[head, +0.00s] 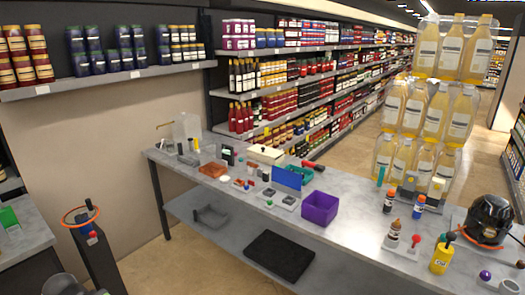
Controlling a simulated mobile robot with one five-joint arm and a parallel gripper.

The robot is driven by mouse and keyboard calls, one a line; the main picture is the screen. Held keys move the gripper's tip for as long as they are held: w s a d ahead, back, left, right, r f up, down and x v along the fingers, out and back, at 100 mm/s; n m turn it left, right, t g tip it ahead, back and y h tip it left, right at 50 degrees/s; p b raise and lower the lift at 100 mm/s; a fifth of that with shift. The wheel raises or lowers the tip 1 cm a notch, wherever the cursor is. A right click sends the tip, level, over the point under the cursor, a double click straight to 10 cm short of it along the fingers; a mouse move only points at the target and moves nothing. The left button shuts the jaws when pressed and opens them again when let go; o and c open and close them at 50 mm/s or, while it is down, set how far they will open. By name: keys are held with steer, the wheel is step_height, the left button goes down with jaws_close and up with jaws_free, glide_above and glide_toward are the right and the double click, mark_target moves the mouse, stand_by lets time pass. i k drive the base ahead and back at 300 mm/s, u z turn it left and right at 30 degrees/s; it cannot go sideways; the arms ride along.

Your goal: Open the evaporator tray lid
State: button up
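I cannot tell for certain which thing is the evaporator tray. A flat cream-coloured box (265,154) with what looks like a closed top sits at the back of the long grey table, and it is small in the head view. Other shallow trays are a reddish one (213,170) to its left and a small grey one (284,200) in front, by an upright blue panel (288,180). My gripper does not show clearly; only a grey and dark rounded part shows at the bottom left edge, perhaps mine.
A purple open bin (320,207) stands mid-table. Bottles, a yellow container (442,256) and a black rounded device (490,218) crowd the right end. A dark post (98,255) with an orange ring stands at left. A black mat (279,256) lies on the lower shelf.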

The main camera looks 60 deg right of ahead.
mark_target(269, 153)
steer(key=z, duration=1.4)
steer(key=i, duration=1.7)
steer(key=u, duration=0.05)
